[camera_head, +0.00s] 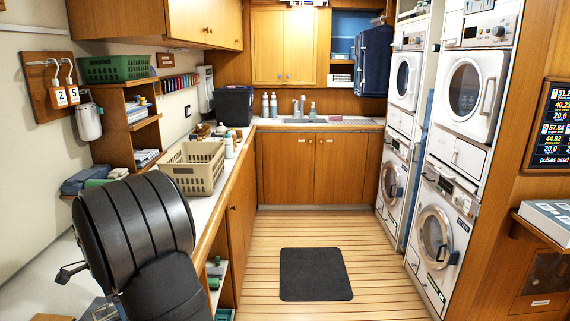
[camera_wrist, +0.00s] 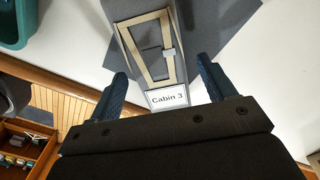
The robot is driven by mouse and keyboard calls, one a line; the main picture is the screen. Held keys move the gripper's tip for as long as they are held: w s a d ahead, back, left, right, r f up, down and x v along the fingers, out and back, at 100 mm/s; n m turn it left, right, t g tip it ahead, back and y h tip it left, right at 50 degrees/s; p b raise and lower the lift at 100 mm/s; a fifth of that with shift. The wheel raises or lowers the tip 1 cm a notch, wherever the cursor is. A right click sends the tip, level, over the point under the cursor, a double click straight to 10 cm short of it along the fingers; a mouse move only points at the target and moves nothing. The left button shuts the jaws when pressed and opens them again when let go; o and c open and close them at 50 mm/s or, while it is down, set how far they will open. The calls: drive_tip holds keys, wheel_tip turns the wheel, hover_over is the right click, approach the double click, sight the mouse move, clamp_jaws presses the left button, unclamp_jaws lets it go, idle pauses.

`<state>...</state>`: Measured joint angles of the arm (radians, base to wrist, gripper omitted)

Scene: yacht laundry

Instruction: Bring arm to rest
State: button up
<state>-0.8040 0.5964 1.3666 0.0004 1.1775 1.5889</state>
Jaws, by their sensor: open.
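My gripper (camera_wrist: 162,70) is open in the wrist view, its two dark blue fingers well apart. A white card reading "Cabin 3" (camera_wrist: 168,98) shows between the fingers. It sits at the near end of a grey item with a tan rectangular outline (camera_wrist: 150,45). Neither finger visibly touches the item, and the gap in height cannot be told. In the head view my black ribbed arm (camera_head: 130,228) is bent over the left counter and hides part of it. The gripper's fingers cannot be made out clearly there.
A teal bin (camera_wrist: 12,22) stands at the wrist view's upper left. In the head view a beige basket (camera_head: 192,167) and bottles stand on the left counter beyond my arm. Stacked machines (camera_head: 440,235) line the right. The floor around the dark mat (camera_head: 315,275) is clear.

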drive_tip(key=shift+f, duration=0.95)
wheel_tip(320, 180, up, 12)
wheel_tip(320, 180, down, 13)
drive_tip(key=shift+r, duration=0.2)
drive_tip(key=r, duration=0.4)
drive_tip(key=shift+w+d+r, duration=0.1)
drive_tip(key=shift+d+r, duration=0.15)
drive_tip(key=shift+r, duration=0.15)
drive_tip(key=w+d+r, duration=0.3)
drive_tip(key=d+r, duration=0.4)
drive_tip(key=d, duration=0.4)
drive_tip(key=s+a+n, duration=0.4)
drive_tip(key=a, duration=0.6)
drive_tip(key=s+a+n, duration=0.4)
drive_tip(key=a+n, duration=0.1)
drive_tip(key=a, duration=0.4)
drive_tip(key=s+a+f, duration=0.2)
drive_tip(key=a, duration=0.1)
drive_tip(key=s+a+f, duration=0.1)
drive_tip(key=a+f, duration=0.1)
drive_tip(key=a, duration=0.1)
drive_tip(key=s+a+f, duration=0.2)
drive_tip(key=a, duration=0.2)
drive_tip(key=shift+s+f, duration=0.25)
drive_tip(key=shift+s, duration=0.1)
drive_tip(key=shift+s+a+f, duration=0.15)
drive_tip(key=shift+a+f, duration=0.15)
drive_tip(key=shift+f, duration=0.15)
drive_tip(key=shift+d+r, duration=0.1)
